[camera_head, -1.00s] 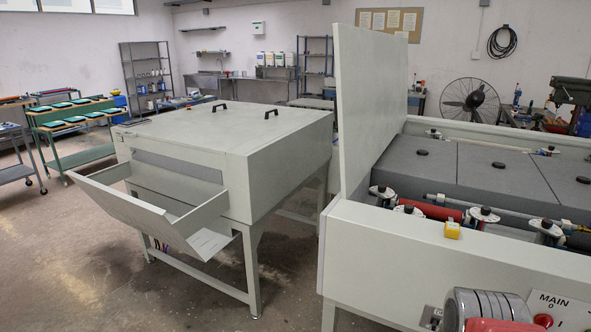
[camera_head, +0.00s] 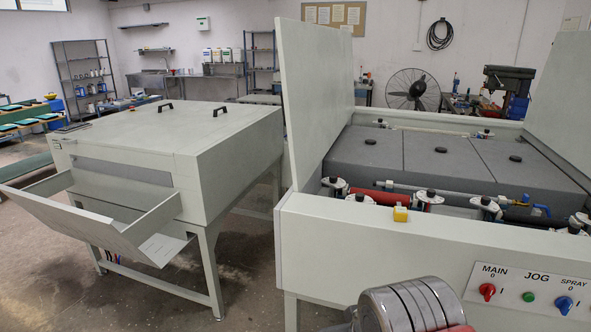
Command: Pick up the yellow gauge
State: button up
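The yellow gauge (camera_head: 400,213) is a small yellow block. It sits on the top edge of the front wall of the open plate processor (camera_head: 340,240), right of the raised lid and in front of the rollers. Nothing covers it. My gripper's fingers do not show. A ribbed silver cylinder with a bit of red, which seems to be part of my arm, shows at the bottom edge, below the gauge and apart from it.
The raised lid (camera_head: 320,95) stands upright left of the gauge. Behind the gauge are a red roller (camera_head: 376,197) and black-knobbed roller mounts (camera_head: 428,197). A control panel (camera_head: 530,290) is on the front at right. A second closed machine with a tray (camera_head: 95,220) stands left.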

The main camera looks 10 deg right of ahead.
aim_at(400, 214)
jog(key=u, duration=0.05)
jog(key=k, duration=0.65)
jog(key=z, duration=0.35)
jog(key=i, duration=1.55)
jog(key=u, duration=0.4)
